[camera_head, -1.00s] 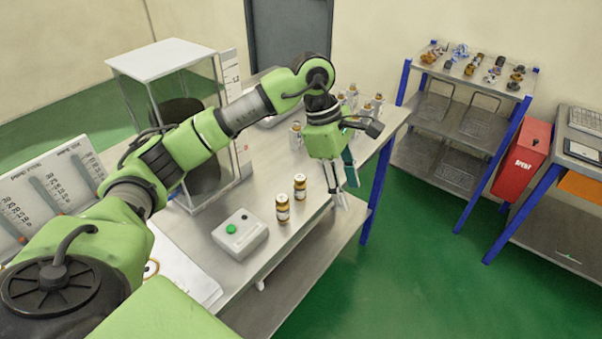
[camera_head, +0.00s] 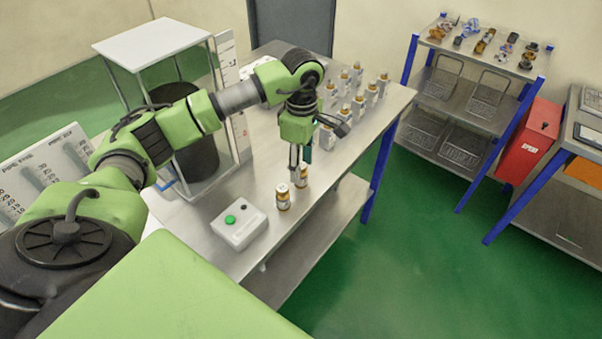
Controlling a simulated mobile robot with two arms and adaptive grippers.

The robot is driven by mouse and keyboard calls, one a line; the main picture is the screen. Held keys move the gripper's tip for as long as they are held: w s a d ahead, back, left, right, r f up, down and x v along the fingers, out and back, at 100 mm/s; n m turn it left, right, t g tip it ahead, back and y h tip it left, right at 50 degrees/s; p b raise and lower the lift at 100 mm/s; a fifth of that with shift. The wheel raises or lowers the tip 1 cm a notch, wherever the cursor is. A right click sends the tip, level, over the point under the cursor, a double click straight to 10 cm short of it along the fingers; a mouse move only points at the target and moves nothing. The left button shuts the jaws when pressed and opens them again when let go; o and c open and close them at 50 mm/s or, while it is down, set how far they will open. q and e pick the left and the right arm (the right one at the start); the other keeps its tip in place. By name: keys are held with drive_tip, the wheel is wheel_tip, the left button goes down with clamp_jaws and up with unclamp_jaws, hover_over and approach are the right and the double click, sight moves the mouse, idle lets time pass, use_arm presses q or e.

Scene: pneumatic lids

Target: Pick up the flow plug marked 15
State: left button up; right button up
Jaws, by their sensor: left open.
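Two small amber-and-white labelled cylinders stand upright near the table's front edge: a nearer one (camera_head: 283,197) and a farther one (camera_head: 302,177). Several similar pieces (camera_head: 358,108) stand in rows farther back on the table. The labels are too small to read, so I cannot tell which is the flow plug marked 15. My left gripper (camera_head: 298,165) points down, open, at the farther of the two front cylinders. I cannot tell whether its fingers touch that cylinder or stand around it. My right gripper is not in view.
A white box with a green button (camera_head: 239,228) sits in front of the cylinders. A clear-walled frame with a dark cylinder (camera_head: 186,140) stands to the left on the metal table (camera_head: 262,172). A shelf rack (camera_head: 470,92) and red box (camera_head: 530,143) stand at right.

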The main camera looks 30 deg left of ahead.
use_arm(q)
wheel_tip(320, 180, down, 4)
drive_tip(key=shift+r+p, duration=0.2)
drive_tip(key=shift+p, duration=0.5)
drive_tip(key=shift+a+f, duration=0.1)
drive_tip(key=shift+f, duration=0.3)
drive_tip(key=shift+c, duration=0.7)
clamp_jaws()
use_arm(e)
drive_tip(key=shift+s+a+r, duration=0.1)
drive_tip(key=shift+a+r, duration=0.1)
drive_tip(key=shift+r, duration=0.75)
